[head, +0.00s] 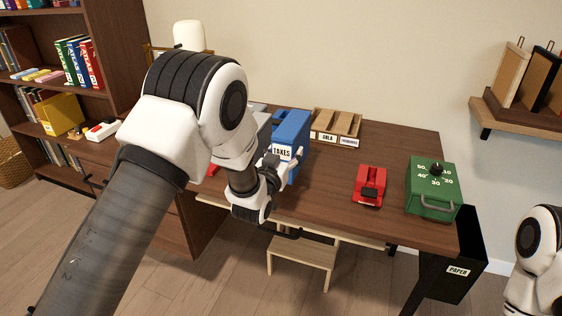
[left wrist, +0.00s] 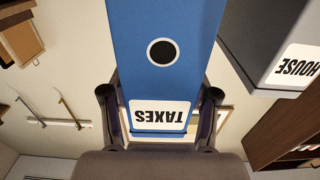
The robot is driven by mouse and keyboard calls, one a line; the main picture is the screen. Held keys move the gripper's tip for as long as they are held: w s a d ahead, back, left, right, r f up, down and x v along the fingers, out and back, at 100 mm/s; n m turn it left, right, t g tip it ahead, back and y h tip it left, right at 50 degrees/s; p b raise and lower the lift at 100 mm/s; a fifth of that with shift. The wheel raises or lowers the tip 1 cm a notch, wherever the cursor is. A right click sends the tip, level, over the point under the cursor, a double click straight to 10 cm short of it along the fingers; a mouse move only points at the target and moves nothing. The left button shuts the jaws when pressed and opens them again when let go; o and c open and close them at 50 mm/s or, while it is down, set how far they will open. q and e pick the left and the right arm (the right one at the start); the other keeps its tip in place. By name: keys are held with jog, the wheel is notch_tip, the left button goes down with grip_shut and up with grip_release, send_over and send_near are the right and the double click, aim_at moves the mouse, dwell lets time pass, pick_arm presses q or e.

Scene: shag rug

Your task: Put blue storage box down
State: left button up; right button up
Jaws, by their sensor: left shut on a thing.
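The blue storage box (head: 292,127) stands upright over the desk's left-centre part, with a white TAXES label facing me. My left gripper (head: 272,172) is shut on its lower front, partly hidden by my own arm. In the left wrist view the blue box (left wrist: 165,80) fills the middle, with a round hole above its upside-down label. The left gripper's fingers (left wrist: 160,110) press on both its sides. I cannot tell whether the box's base touches the desk. My right gripper is out of view; only part of the right arm shows at the lower right.
The brown desk (head: 318,195) also holds a grey HOUSE box (left wrist: 278,45) beside the blue one, a wooden tray (head: 336,126), a red device (head: 369,186) and a green timer box (head: 434,188). Bare desk lies between the blue box and the red device. A stool (head: 302,252) stands below.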

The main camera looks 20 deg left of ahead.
pick_arm(q)
jog(key=shift+f, duration=1.95)
jog(key=shift+f+b, duration=0.2)
jog(key=shift+b, duration=0.1)
jog(key=o, duration=1.6)
jog(key=shift+c, duration=0.2)
